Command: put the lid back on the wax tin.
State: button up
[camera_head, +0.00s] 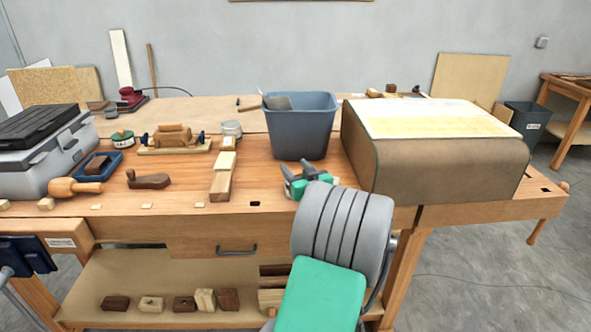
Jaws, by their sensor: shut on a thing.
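A small round tin (122,138) with a green top and a pale label stands on the left of the bench, behind the blue tray. A round metallic tin (231,129) stands near the middle, left of the grey-blue bin; I cannot tell for certain which one is the wax tin. My gripper (299,182), green and dark, is low over the bench front, just in front of the bin. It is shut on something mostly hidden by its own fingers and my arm. I cannot make out a lid clearly.
The grey-blue bin (299,128) stands behind my gripper, and a large brown curved form (445,170) is close on its right. Wooden blocks (222,178), a plane (149,180) and a clamp-like tool (174,138) lie to the left. The front left bench strip is partly clear.

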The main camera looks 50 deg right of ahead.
jog(key=shift+f+b, duration=0.4)
jog(key=shift+b, duration=0.1)
jog(key=shift+f+b, duration=0.7)
jog(key=shift+b, duration=0.65)
dwell(1.0)
jog(key=o, duration=1.4)
jog(key=shift+r+p, duration=1.35)
jog(key=shift+r, duration=2.2)
